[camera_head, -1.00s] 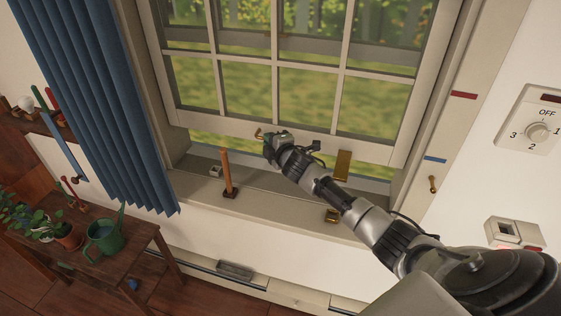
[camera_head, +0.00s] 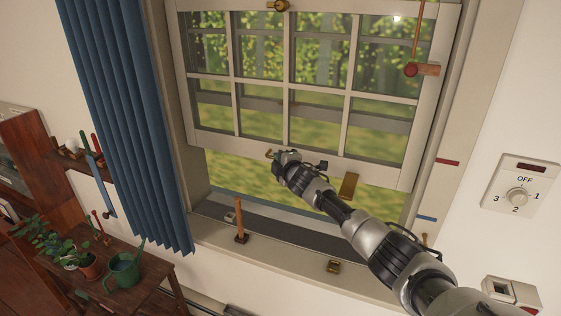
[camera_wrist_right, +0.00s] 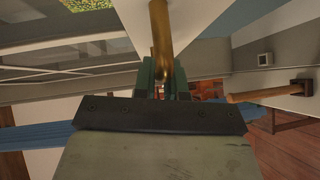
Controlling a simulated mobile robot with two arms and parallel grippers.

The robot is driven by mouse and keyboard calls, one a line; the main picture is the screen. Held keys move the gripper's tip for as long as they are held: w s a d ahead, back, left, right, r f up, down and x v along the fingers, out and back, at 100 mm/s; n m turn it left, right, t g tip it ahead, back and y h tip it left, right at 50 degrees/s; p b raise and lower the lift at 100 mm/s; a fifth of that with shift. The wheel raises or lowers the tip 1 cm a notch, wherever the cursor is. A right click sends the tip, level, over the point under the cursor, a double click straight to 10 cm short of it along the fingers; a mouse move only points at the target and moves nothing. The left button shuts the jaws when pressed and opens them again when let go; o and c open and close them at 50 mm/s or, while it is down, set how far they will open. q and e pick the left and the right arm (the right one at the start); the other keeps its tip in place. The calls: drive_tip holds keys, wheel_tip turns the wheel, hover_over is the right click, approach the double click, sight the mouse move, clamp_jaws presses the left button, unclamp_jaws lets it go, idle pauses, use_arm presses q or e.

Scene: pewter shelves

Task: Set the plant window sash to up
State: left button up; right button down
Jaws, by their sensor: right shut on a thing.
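The plant window sash (camera_head: 330,157) is a pale frame with several panes. It is partly raised, with an open gap between its bottom rail and the sill. My right gripper (camera_head: 277,156) is at the bottom rail, shut on the brass sash handle (camera_head: 269,154). In the right wrist view the brass handle (camera_wrist_right: 161,40) runs between the green-tipped fingers (camera_wrist_right: 162,82). The fingertips' contact is partly hidden by the gripper body. A brass plate (camera_head: 349,186) hangs at the rail's right part. My left gripper is not in view.
A blue curtain (camera_head: 130,130) hangs left. A red mark (camera_head: 447,162) and a blue mark (camera_head: 427,217) are on the right jamb. A plant table with a green watering can (camera_head: 124,271) stands lower left.

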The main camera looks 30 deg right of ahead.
drive_tip(key=c, duration=1.2)
unclamp_jaws()
drive_tip(key=shift+s+f, duration=0.1)
drive_tip(key=shift+s+a+r+b, duration=0.1)
drive_tip(key=shift+s+r+b, duration=0.25)
drive_tip(key=shift+s, duration=1.4)
drive_tip(key=shift+s+a+r+b, duration=0.15)
drive_tip(key=shift+s+b, duration=0.35)
drive_tip(key=shift+s, duration=1.25)
drive_tip(key=shift+s+a+r+b, duration=0.1)
drive_tip(key=shift+s+r+b, duration=0.25)
drive_tip(key=shift+s, duration=1.4)
drive_tip(key=shift+f, duration=0.2)
